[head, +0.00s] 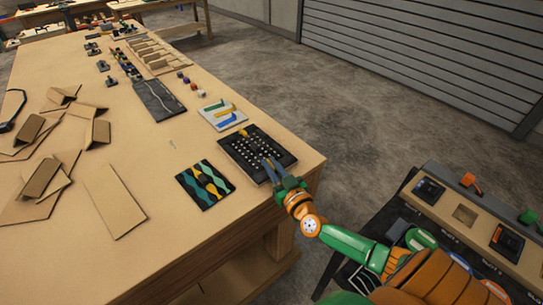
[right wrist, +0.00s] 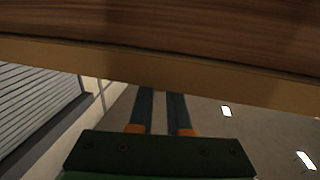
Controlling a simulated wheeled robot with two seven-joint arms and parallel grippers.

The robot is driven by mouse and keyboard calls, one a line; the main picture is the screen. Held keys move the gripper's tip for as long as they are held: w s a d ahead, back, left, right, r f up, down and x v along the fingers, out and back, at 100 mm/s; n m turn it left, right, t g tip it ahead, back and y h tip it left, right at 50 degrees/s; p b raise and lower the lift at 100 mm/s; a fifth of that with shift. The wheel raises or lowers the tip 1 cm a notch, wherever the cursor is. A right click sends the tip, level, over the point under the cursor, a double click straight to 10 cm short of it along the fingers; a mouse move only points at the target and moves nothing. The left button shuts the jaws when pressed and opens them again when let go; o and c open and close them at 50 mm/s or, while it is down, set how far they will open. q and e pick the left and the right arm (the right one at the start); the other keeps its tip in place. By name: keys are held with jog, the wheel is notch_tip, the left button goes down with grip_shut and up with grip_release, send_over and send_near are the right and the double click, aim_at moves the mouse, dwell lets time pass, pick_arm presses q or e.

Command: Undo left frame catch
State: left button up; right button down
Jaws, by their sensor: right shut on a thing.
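The LED console, a black panel with a grid of small pale dots (head: 248,139), lies near the right edge of the wooden table. My right gripper (head: 270,164) is at the console's near edge, its fingers reaching over the black border. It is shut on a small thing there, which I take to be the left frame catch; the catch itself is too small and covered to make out. In the right wrist view the two dark fingers (right wrist: 160,100) run up to a wooden edge, and their tips are hidden. My left gripper is not in view.
A black panel with teal and yellow wavy shapes (head: 206,185) lies left of the console. A white tray with coloured pieces (head: 221,114) lies behind it. Cardboard pieces (head: 114,200) cover the table's left. A bench with devices (head: 466,214) stands at right.

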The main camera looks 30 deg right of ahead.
jog(key=m+h+p, duration=0.2)
jog(key=shift+r+g+h, duration=0.3)
jog(key=shift+h, duration=0.1)
jog(key=m+h, duration=0.1)
jog(key=g+h+p, duration=0.1)
jog(key=shift+f+m+h, duration=0.2)
jog(key=shift+m+h, duration=0.2)
jog(key=m+g+h, duration=0.1)
jog(key=m+h, duration=0.1)
jog(key=h, duration=0.1)
jog(key=shift+f+g, duration=0.2)
jog(key=shift+g, duration=0.2)
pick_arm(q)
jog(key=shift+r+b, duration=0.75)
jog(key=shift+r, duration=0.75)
pick_arm(e)
jog(key=shift+m+g+h, duration=1.2)
jog(key=shift+h, duration=0.2)
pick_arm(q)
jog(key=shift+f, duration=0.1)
pick_arm(e)
jog(key=shift+r, duration=0.15)
jog(key=c, duration=0.9)
grip_release()
jog(key=shift+d, duration=0.1)
jog(key=shift+o, duration=0.2)
